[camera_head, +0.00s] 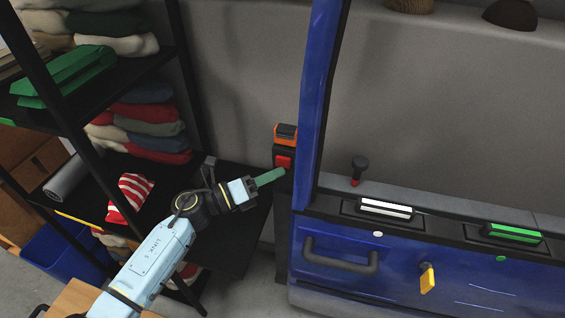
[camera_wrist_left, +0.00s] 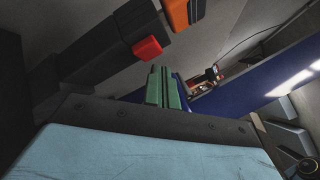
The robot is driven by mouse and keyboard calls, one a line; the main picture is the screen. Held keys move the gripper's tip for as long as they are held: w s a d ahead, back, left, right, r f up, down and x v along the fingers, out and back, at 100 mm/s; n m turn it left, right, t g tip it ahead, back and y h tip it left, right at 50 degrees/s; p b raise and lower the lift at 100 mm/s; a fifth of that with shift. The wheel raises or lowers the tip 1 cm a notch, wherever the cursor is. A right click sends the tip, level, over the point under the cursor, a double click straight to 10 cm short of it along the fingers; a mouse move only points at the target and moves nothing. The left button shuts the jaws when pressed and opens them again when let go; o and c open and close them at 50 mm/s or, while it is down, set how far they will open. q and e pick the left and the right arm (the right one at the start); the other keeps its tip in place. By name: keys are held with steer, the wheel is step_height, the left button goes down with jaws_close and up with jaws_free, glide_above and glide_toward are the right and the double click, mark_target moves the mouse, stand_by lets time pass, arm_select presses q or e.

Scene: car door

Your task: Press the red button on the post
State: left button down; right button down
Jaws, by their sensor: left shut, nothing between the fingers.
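The red button (camera_head: 284,161) sits on a black box below an orange part on the post, just left of the blue door frame. It also shows in the left wrist view (camera_wrist_left: 147,48), above and slightly left of the fingertips. My left gripper (camera_head: 284,171) is shut and empty, its green fingers pointing at the box. In the head view its tips are just below the button and overlap the box's lower edge. In the left wrist view the closed fingers (camera_wrist_left: 162,70) look apart from the button. The post below is partly hidden. My right gripper is not in view.
A black shelf rack (camera_head: 60,110) with folded clothes stands at the left. The blue door panel (camera_head: 420,265) with a black handle (camera_head: 340,262) is at the right. A black knob with a red base (camera_head: 358,165) stands on the ledge. A blue bin (camera_head: 65,258) is at lower left.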

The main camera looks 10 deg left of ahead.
arm_select(q)
steer(key=shift+w, duration=0.1)
stand_by(0.4)
steer(key=shift+w, duration=0.3)
steer(key=shift+w+b, duration=0.4)
steer(key=shift+w, duration=0.1)
stand_by(0.7)
steer(key=shift+s, duration=0.1)
steer(key=shift+s+p, duration=0.35)
steer(key=shift+s, duration=0.45)
steer(key=shift+s, duration=0.1)
steer(key=shift+s+a+p, duration=0.1)
steer(key=shift+s+p, duration=0.6)
steer(key=shift+s, duration=1.7)
